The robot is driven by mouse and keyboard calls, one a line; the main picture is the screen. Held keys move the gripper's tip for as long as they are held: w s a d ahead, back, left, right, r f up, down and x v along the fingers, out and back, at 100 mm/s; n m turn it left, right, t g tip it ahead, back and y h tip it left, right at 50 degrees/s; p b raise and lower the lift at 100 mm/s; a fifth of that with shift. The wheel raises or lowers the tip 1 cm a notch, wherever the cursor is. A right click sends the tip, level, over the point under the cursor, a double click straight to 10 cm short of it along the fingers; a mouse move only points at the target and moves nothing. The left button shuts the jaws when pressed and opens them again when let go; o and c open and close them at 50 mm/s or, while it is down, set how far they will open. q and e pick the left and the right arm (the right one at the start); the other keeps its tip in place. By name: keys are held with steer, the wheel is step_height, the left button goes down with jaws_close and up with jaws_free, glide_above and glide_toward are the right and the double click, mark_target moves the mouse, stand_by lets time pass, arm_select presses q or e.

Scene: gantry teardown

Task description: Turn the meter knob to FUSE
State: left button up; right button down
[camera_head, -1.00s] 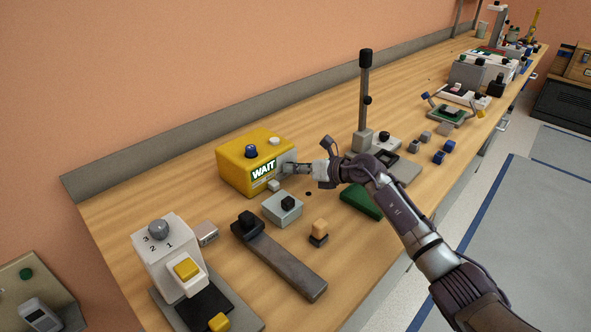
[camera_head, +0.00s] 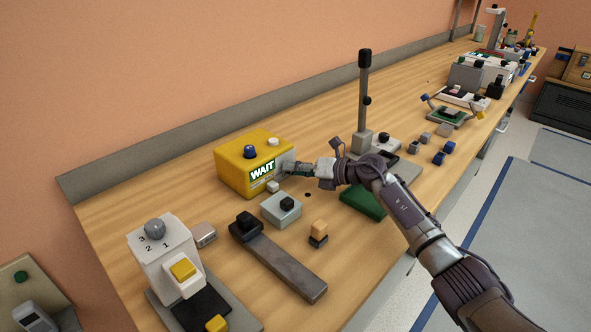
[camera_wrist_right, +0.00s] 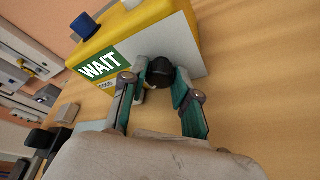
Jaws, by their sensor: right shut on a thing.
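The yellow meter box (camera_head: 233,168) stands on the bench at the left centre, with a lit green display reading WAIT (camera_head: 262,172). It also shows in the right wrist view (camera_wrist_right: 120,38). A dark round knob (camera_wrist_right: 160,72) sits on the box's grey side panel (camera_wrist_right: 188,45). My right gripper (camera_wrist_right: 160,80) is shut on this knob, one finger on each side of it. In the head view my right gripper (camera_head: 290,168) is at the box's right side and covers the knob. Any markings at the knob cannot be read. My left gripper is not in view.
A blue knob (camera_head: 250,152) and a white button (camera_head: 272,141) are on top of the box. A grey block with a black knob (camera_head: 282,208) stands just in front. A dark lever bar (camera_head: 280,260), a green block (camera_head: 362,203) and a post stand (camera_head: 364,100) are nearby.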

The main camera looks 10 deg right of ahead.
steer(key=c, duration=0.9)
jaws_free()
steer(key=shift+o, duration=0.2)
steer(key=v, duration=1.2)
steer(key=shift+d, duration=0.1)
steer(key=shift+s, duration=0.1)
